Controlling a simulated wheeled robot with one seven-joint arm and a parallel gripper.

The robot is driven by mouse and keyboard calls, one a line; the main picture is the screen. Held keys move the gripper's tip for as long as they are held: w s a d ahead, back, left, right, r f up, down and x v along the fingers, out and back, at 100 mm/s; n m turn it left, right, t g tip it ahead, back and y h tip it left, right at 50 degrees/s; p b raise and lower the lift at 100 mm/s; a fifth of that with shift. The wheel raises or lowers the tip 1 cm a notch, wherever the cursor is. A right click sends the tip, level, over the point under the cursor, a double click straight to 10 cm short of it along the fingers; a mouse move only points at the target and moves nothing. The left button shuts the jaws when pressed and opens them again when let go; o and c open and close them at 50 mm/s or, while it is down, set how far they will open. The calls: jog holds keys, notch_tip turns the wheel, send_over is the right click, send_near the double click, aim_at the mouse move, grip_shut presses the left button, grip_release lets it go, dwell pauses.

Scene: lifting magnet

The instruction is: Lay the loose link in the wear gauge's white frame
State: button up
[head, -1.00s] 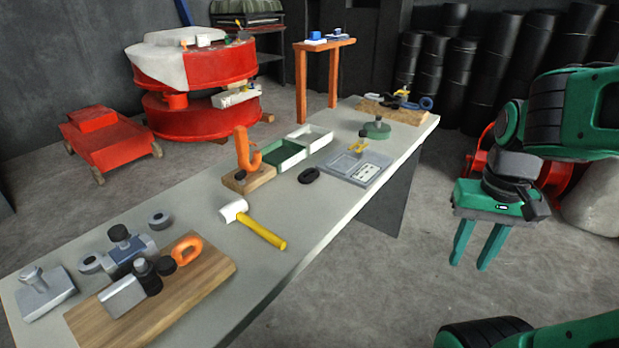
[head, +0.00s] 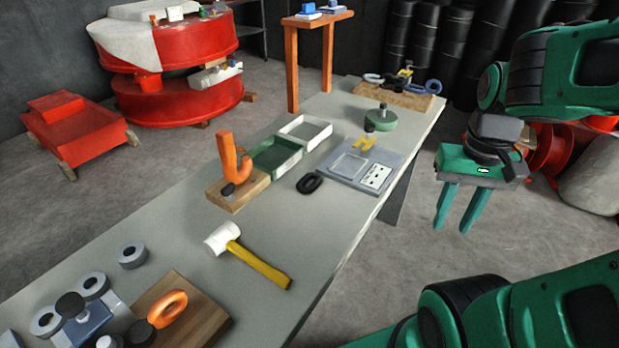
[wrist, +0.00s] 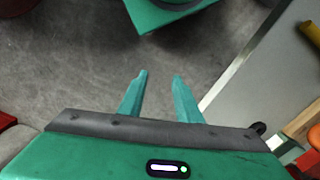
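A dark oval link (head: 309,184) lies flat and loose on the bench, left of a flat grey gauge plate (head: 337,176). The plate carries a pale square frame (head: 348,166), a white marked card and a small yellow piece at its far edge. The frame looks empty. The link is apart from the plate. My gripper (head: 460,210) hangs over the floor to the right of the bench, fingers down, open and empty. In the wrist view my gripper (wrist: 161,76) shows two separated fingers with only floor between them.
A green round piece (head: 380,122) stands beyond the plate.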

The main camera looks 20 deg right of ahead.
jog(key=shift+o, duration=0.4)
jog(key=shift+w+a, duration=0.15)
jog(key=shift+a, duration=0.1)
jog(key=o, duration=0.5)
jog(key=shift+s+r, duration=0.2)
jog(key=shift+s, duration=0.05)
jog(key=o, duration=0.3)
jog(key=w+r+h, duration=0.1)
jog(key=w, duration=0.6)
jog(key=shift+w+a, duration=0.35)
jog(key=shift+a, duration=0.1)
jog(key=m+t+h, duration=0.1)
jog(key=t+h, duration=0.1)
jog(key=t, duration=0.2)
send_near(312, 177)
jog(key=shift+x, duration=4.15)
